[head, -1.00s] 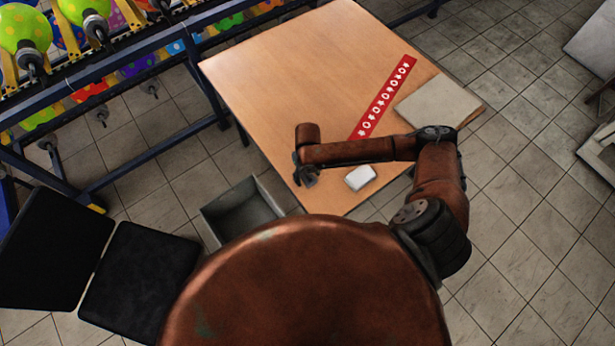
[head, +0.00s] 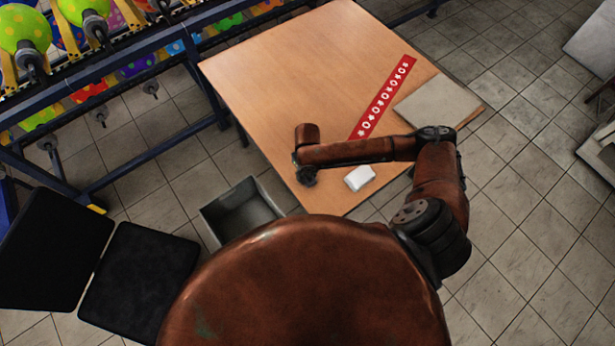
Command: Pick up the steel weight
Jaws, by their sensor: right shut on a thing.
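My right gripper (head: 307,178) is at the near left edge of the wooden table (head: 290,80), pointing down. It is shut on a small dark thing, which I take to be the steel weight; the gripper and wrist hide nearly all of it. I cannot tell if it touches the tabletop. No other steel weight shows on the table. My left gripper is not in view.
A white block (head: 360,178) lies just right of my right gripper. A red strip with white marks (head: 385,98) and a grey flat board (head: 437,101) lie farther right. A grey open bin (head: 240,212) stands below the table's left edge. The far left tabletop is clear.

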